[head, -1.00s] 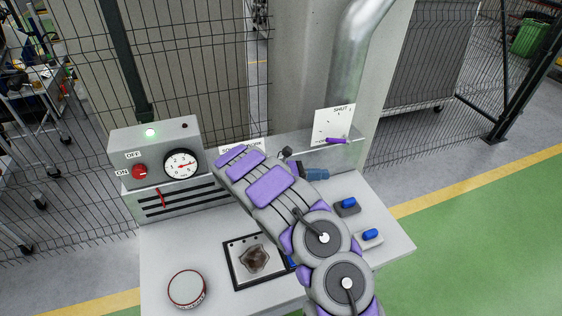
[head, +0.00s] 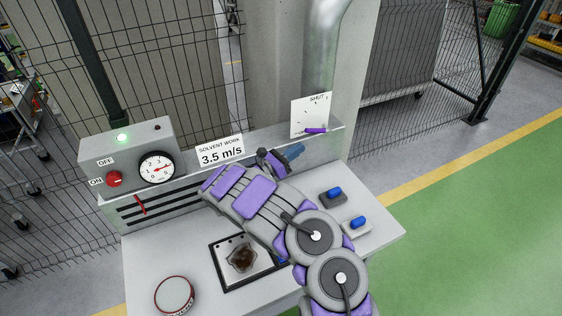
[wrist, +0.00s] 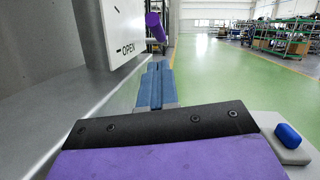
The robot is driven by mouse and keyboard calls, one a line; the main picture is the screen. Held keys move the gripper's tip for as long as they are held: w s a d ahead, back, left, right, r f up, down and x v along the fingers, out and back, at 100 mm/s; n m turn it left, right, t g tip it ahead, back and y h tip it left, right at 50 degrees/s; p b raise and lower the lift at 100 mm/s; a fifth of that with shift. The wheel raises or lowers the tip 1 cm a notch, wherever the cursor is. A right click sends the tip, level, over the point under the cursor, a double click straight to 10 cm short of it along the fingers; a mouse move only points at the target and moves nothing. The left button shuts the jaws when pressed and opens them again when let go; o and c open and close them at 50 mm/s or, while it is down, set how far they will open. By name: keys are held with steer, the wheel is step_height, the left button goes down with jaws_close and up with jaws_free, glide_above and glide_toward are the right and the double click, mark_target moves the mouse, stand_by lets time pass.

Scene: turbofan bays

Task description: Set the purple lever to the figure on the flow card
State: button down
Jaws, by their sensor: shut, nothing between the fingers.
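The purple lever (head: 316,131) sits at the lower part of a white dial plate (head: 310,112) marked SHUT at its top. In the wrist view the lever (wrist: 155,27) stands at the upper middle, beside the plate (wrist: 124,25), whose lower mark reads OPEN. The flow card (head: 221,150) reads "SOLVENT WORK 3.5 m/s". My gripper (head: 297,151) has blue fingers, shut and empty, below and left of the lever. In the wrist view the fingertips (wrist: 158,68) are just below the lever, apart from it in the picture.
Blue switches (head: 334,193) are at right. A framed stained plate (head: 241,258) and round tin (head: 174,295) lie in front.

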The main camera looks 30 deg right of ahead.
mark_target(305, 131)
steer(key=r+p, duration=0.1)
steer(key=r, duration=0.1)
steer(key=r+y+p, duration=0.1)
steer(key=r, duration=0.1)
steer(key=r+y+p, duration=0.1)
steer(key=r+p, duration=0.1)
steer(key=shift+w+d+r, duration=0.25)
steer(key=shift+w+d, duration=0.1)
steer(key=shift+d+f, duration=0.1)
stand_by(0.4)
steer(key=shift+g, duration=0.3)
